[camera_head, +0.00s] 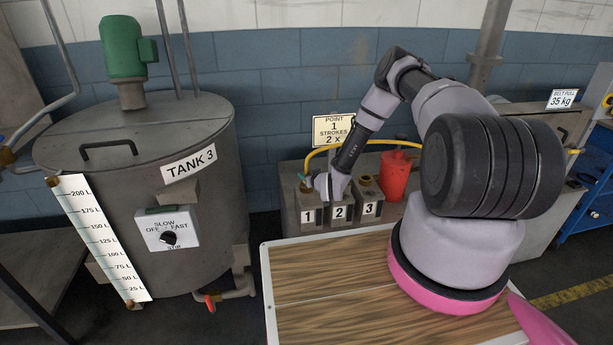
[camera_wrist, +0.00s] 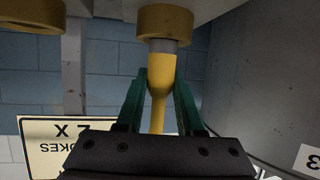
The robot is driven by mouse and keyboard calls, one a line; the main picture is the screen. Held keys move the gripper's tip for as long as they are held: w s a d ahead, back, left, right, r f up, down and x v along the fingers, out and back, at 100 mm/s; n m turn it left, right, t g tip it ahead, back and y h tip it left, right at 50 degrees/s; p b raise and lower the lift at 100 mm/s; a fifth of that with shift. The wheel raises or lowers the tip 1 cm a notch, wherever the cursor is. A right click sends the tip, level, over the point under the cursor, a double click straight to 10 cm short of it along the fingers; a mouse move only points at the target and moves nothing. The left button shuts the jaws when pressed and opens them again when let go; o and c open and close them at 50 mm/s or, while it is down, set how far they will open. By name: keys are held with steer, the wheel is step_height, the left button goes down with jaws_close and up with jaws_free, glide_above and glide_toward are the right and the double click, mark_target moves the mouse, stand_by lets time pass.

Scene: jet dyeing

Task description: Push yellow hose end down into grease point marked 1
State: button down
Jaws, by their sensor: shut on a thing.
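The yellow hose end (camera_wrist: 160,80) stands between the green fingers of my gripper (camera_wrist: 161,92), which is shut on it. Its grey tip (camera_wrist: 163,45) meets a brass ring (camera_wrist: 166,22) in the upside-down wrist view. How deep the tip sits in the ring cannot be told. In the camera_head view my gripper (camera_head: 317,184) is beside the grease point marked 1 (camera_head: 308,215), at the left of the row. The yellow hose (camera_head: 318,150) arcs behind my arm. The hose end is mostly hidden there.
Points marked 2 (camera_head: 340,213) and 3 (camera_head: 370,209) stand close on the right. A red container (camera_head: 395,178) is behind them. A sign (camera_head: 333,130) reads point 1, strokes 2 x. Tank 3 (camera_head: 130,180) stands left. A wood-topped table (camera_head: 330,285) is in front.

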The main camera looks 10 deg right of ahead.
steer(key=shift+f, duration=0.1)
steer(key=c, duration=0.5)
jaws_free()
steer(key=shift+c, duration=0.2)
